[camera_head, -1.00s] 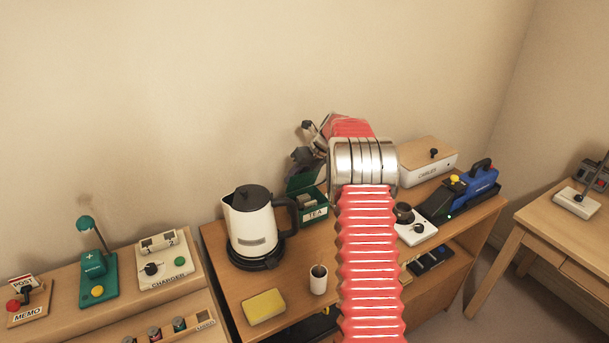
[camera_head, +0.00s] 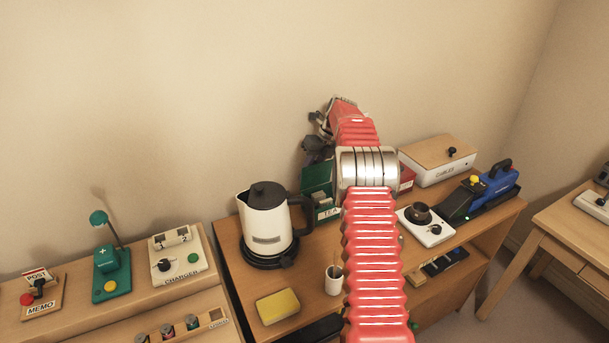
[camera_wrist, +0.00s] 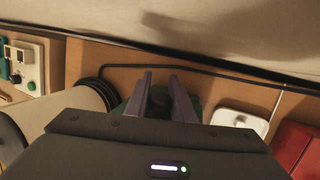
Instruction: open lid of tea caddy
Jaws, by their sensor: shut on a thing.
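The green tea caddy (camera_head: 328,213), labelled TEA, stands on the wooden cabinet between the kettle and my arm. Its green lid (camera_head: 317,177) is raised and stands steeply at the back of the box. My arm hides the caddy's right side. My gripper (camera_head: 316,146) is at the lid's top, partly behind my arm. In the wrist view its two fingers (camera_wrist: 160,84) are a little apart, with dark green parts beside and behind them. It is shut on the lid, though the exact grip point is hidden.
A white kettle (camera_head: 266,222) stands close left of the caddy. A cup (camera_head: 334,279) and a yellow sponge (camera_head: 278,306) are in front. A white scale-like device (camera_head: 427,229), a red box (camera_head: 406,178) and the CABLES box (camera_head: 437,164) lie to the right. The wall is close behind.

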